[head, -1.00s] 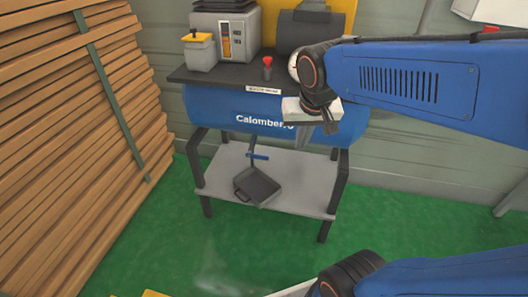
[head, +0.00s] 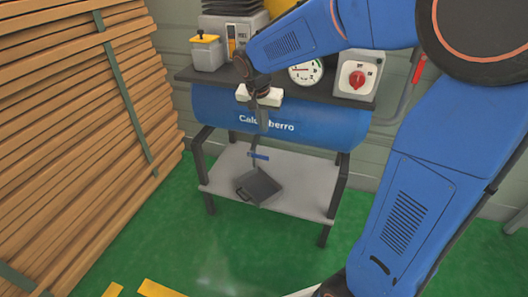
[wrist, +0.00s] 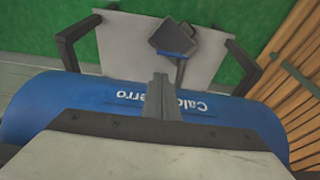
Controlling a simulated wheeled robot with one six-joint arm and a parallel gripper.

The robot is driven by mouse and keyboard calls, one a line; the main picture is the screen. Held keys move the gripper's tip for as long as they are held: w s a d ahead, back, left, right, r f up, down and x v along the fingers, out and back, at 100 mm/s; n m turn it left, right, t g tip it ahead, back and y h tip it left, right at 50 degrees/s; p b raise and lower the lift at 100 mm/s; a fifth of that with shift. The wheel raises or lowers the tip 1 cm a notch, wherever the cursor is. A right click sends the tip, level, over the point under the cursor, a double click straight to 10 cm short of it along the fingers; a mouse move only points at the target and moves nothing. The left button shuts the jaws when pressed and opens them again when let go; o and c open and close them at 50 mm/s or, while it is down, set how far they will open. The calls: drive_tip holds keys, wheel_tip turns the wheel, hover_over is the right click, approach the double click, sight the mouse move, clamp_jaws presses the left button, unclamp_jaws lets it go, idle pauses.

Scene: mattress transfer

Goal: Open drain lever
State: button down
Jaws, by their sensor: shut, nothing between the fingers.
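The blue drain lever (head: 258,156) sits on a thin pipe below the blue tank (head: 325,128), above a dark drain pan (head: 258,186). In the wrist view the lever (wrist: 177,54) is small, near the pan (wrist: 173,38), beyond my fingertips. My gripper (head: 262,128) is shut and empty, pointing down in front of the tank's lettering, above the lever and apart from it. My gripper (wrist: 160,84) also shows in the wrist view, with its fingers together over the tank lettering.
The grey shelf (head: 305,185) under the tank stands on dark legs. Stacked planks (head: 80,130) fill the left side. A round gauge (head: 306,74) and a red switch (head: 357,79) are on the tank's top plate. Green floor (head: 225,250) in front is mostly free.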

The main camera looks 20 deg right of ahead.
drive_tip(key=shift+w+a+f, duration=0.35)
drive_tip(key=shift+w+f, duration=0.05)
drive_tip(key=shift+w, duration=0.2)
approach(258, 156)
drive_tip(key=d+f, duration=0.3)
drive_tip(key=f, duration=0.2)
drive_tip(key=shift+w+f, duration=0.25)
drive_tip(key=shift+d+f, duration=0.1)
idle(0.4)
